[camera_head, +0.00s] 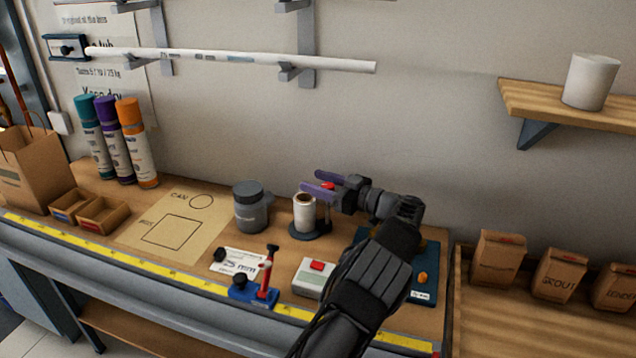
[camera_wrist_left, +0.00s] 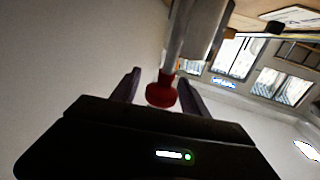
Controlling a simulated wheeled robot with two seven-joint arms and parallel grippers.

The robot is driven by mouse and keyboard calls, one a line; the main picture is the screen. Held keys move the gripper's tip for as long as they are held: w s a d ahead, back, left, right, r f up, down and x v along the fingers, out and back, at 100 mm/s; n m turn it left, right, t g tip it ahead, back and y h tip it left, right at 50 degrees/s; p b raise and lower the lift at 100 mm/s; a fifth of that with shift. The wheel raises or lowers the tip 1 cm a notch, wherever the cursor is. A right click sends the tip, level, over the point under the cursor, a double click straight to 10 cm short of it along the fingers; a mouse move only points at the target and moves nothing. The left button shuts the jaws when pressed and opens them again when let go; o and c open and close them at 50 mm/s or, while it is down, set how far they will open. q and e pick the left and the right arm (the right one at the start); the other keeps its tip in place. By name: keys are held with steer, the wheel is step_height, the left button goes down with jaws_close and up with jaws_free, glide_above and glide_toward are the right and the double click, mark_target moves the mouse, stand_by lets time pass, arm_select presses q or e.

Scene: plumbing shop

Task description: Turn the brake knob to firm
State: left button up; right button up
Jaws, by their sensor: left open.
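A red knob (camera_head: 328,186) sits at the top of a stand that holds an upright pale spool (camera_head: 304,214) on a round dark base (camera_head: 310,233). My left gripper (camera_head: 322,182) is open at the height of the knob, with one purple finger to each side of it. In the left wrist view the red knob (camera_wrist_left: 161,92) shows between the two open fingers (camera_wrist_left: 160,77), at the end of a grey rod. A gap shows beside the knob, and I cannot tell whether a finger touches it. The knob's setting and any marks are not readable. My right gripper is not in view.
A grey jar (camera_head: 250,207) stands left of the spool. A blue clamp with red handle (camera_head: 262,285) and a white box with red button (camera_head: 314,277) are near the front edge. My left arm covers part of a blue board (camera_head: 424,275).

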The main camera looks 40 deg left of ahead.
mark_target(333, 187)
arm_select(q)
steer(key=shift+d, duration=0.1)
steer(key=d, duration=0.2)
steer(key=d+b, duration=0.1)
steer(key=d, duration=0.4)
steer(key=shift+w+d, duration=0.3)
steer(key=shift+w, duration=0.1)
